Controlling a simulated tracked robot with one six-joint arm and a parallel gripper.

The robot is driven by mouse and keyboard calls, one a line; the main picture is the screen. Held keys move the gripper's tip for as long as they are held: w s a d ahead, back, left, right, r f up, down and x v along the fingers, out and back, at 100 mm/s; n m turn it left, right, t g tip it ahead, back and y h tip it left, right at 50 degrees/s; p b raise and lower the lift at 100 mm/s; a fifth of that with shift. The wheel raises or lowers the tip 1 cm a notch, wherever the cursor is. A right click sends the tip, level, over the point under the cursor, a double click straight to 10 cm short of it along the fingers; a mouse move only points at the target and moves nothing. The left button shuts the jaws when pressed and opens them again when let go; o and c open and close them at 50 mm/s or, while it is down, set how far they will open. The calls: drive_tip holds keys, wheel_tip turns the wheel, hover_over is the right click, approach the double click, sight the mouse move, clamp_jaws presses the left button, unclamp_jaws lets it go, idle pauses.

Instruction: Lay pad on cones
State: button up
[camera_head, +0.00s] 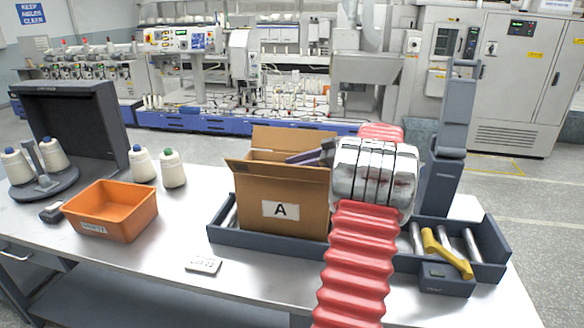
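An open cardboard box (277,200) marked "A" stands on the dark roller tray, flaps up. Its inside is mostly hidden, and I see no cones in it. A dark grey-purple piece (312,155) shows at its right rim; I cannot tell whether it is a pad or part of my gripper. My red and chrome arm covers the box's right side, and my gripper's fingertips cannot be made out. Two white yarn cones, one blue-tipped (141,164) and one green-tipped (173,169), stand on the table. Two more cones (52,155) stand on a round dark stand.
An orange bin (111,211) sits on the table's left part, before a black upright panel housing (72,115). A small labelled device (203,265) lies near the front edge. The roller tray (490,245) has a yellow handle (447,253) at right. The table between bin and box is clear.

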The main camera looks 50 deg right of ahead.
drive_tip(key=v, duration=1.3)
drive_tip(key=shift+s, duration=0.3)
drive_tip(key=shift+d, duration=0.1)
idle(0.4)
